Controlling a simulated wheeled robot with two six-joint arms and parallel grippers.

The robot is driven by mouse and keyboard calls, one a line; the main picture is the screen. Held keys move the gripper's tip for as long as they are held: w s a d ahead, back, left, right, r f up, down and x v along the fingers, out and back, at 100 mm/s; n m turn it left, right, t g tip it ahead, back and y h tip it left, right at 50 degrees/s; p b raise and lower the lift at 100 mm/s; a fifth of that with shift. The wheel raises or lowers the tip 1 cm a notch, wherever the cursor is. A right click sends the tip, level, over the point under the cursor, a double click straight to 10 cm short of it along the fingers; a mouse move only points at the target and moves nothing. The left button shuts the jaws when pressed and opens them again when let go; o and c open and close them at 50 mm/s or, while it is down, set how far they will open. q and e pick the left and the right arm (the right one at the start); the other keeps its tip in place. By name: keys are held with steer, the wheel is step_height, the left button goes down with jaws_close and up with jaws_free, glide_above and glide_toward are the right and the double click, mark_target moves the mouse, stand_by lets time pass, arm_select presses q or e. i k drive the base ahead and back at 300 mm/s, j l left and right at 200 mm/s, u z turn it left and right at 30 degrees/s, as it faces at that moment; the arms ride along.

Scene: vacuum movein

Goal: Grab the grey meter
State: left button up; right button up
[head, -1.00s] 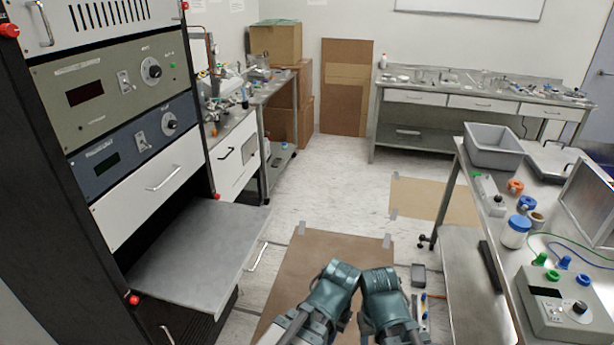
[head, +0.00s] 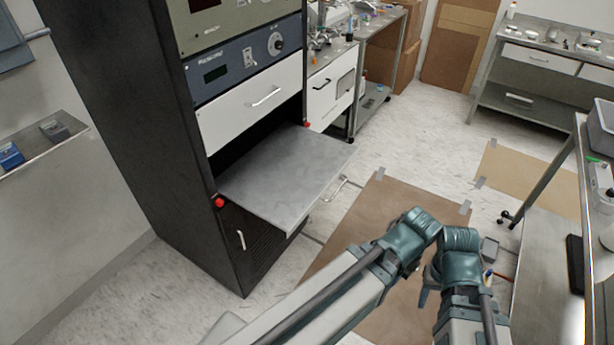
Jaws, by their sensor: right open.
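The grey meter is not in view now; a grey box with a dial and coloured terminals showed on the right bench a second ago. My right arm comes up from the bottom, and a small part of my right gripper (head: 426,285) shows beside its teal wrist, open and with nothing seen in it. My left arm reaches in from the lower left to a teal wrist; its gripper is hidden behind the arm. Both wrists are close together above the brown floor mat.
A black rack holds a blue instrument (head: 240,67) above a white drawer (head: 262,107) and a pulled-out, empty grey shelf (head: 290,175). The right bench (head: 545,270) is cut off by the picture edge. Pale floor lies between them.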

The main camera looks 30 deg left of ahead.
mark_target(55, 130)
steer(key=u, duration=2.6)
steer(key=z, duration=0.4)
steer(key=i+j+z, duration=0.2)
steer(key=z, duration=0.15)
steer(key=i+j+z, duration=0.35)
steer(key=i+j, duration=0.2)
steer(key=j, duration=0.15)
steer(key=i+j+z, duration=0.15)
steer(key=j, duration=0.15)
steer(key=i+j, duration=0.15)
steer(key=j, duration=0.2)
steer(key=z, duration=0.05)
